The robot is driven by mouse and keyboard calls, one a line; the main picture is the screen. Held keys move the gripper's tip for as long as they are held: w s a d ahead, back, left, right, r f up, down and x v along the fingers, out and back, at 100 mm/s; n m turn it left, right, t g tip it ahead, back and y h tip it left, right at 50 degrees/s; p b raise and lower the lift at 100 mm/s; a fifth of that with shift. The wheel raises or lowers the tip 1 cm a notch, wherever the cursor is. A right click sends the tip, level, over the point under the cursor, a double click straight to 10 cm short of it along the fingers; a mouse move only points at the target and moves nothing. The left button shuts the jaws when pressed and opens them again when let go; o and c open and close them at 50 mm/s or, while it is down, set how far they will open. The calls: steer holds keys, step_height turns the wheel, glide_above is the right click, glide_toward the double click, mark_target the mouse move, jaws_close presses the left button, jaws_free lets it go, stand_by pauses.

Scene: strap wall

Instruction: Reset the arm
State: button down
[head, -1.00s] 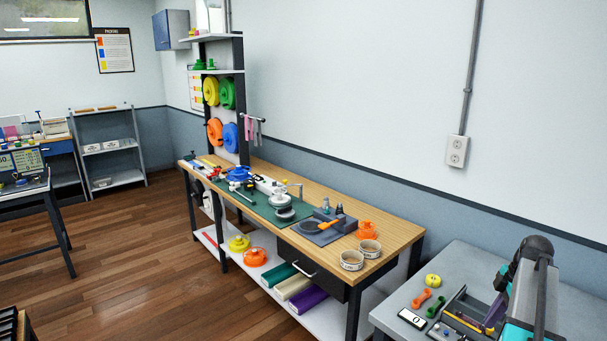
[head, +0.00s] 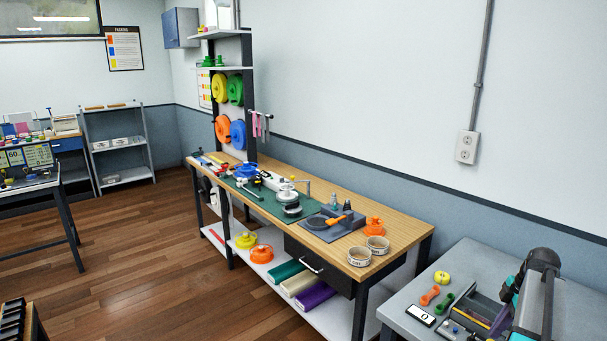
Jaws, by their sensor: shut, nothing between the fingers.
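In the head view, a dark rounded joint with grey links and teal parts (head: 541,285) stands at the lower right, in front of the grey table. It looks like part of my arm, folded and cut off by the bottom edge. I cannot make out any gripper fingers. The arm hides part of the grey table (head: 480,262) and of the tray (head: 468,318) on it.
A wooden workbench (head: 395,208) runs along the wall, with a green mat, tools and two round tins (head: 360,257). Beside the tray lie a yellow roll (head: 441,277) and a labelled card (head: 420,316). Open wooden floor (head: 130,260) lies to the left.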

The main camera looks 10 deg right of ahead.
steer(key=shift+f, duration=0.65)
steer(key=shift+f+b, duration=0.7)
steer(key=shift+f, duration=0.45)
stand_by(1.9)
steer(key=shift+r+p, duration=0.3)
steer(key=shift+r, duration=0.25)
stand_by(0.4)
steer(key=shift+r+p, duration=0.55)
steer(key=shift+r, duration=0.45)
steer(key=shift+f, duration=0.15)
stand_by(1.4)
